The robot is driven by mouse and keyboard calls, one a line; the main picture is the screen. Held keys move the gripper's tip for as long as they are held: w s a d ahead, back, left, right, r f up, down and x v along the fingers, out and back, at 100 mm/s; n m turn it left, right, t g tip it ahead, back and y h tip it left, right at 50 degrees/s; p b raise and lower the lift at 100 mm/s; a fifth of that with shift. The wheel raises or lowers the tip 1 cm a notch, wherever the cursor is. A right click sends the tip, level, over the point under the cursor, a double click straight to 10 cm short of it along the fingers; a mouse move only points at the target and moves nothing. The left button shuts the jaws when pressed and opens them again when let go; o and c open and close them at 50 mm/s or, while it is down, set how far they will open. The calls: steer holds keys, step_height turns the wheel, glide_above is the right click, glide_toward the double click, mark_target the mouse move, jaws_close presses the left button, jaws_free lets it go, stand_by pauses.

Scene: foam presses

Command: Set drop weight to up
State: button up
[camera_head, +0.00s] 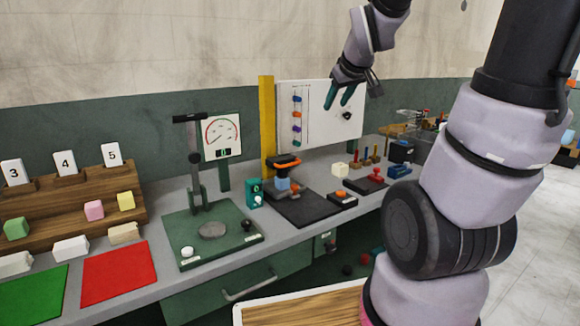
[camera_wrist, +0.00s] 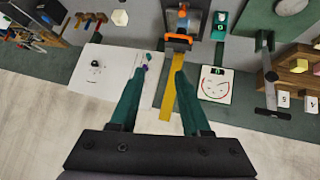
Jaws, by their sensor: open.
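The drop weight appears to be the black and orange carriage (camera_head: 285,161) at the foot of a tall yellow mast (camera_head: 266,125). It sits low, just above or on a blue block (camera_head: 283,184) over a black base (camera_head: 305,207); contact is unclear. In the wrist view its orange handle (camera_wrist: 177,39) and the yellow mast (camera_wrist: 180,85) show ahead of the fingers. My gripper (camera_head: 338,98) is open and empty, raised in front of the white board, above and right of the weight. Its teal fingers (camera_wrist: 163,72) point toward the bench.
A green lever press (camera_head: 212,240) with a gauge (camera_head: 222,134) stands left of the mast. The white board (camera_head: 320,110) with coloured knobs stands behind. An orange button box (camera_head: 342,198) and a red-handled item (camera_head: 376,175) sit to the right. Air above the weight looks clear.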

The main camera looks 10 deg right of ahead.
steer(key=w+d+f+n+t, duration=0.2)
steer(key=w+f+n, duration=0.45)
steer(key=w, duration=0.45)
steer(key=n+t+y, duration=0.2)
steer(key=n+y, duration=0.1)
steer(key=n, duration=0.6)
glide_toward(291, 165)
steer(key=d+r, duration=0.4)
steer(key=r, duration=0.1)
step_height(291, 165, down, 7)
steer(key=a+n+t+y, duration=0.1)
steer(key=a+n+y, duration=0.1)
steer(key=n+y, duration=0.15)
steer(key=shift+n+h, duration=0.35)
steer(key=shift+n, duration=0.05)
steer(key=x, duration=1)
steer(key=shift+w+a+r, duration=0.2)
steer(key=shift+w+r, duration=0.05)
steer(key=shift+w, duration=0.05)
steer(key=c, duration=0.7)
jaws_close()
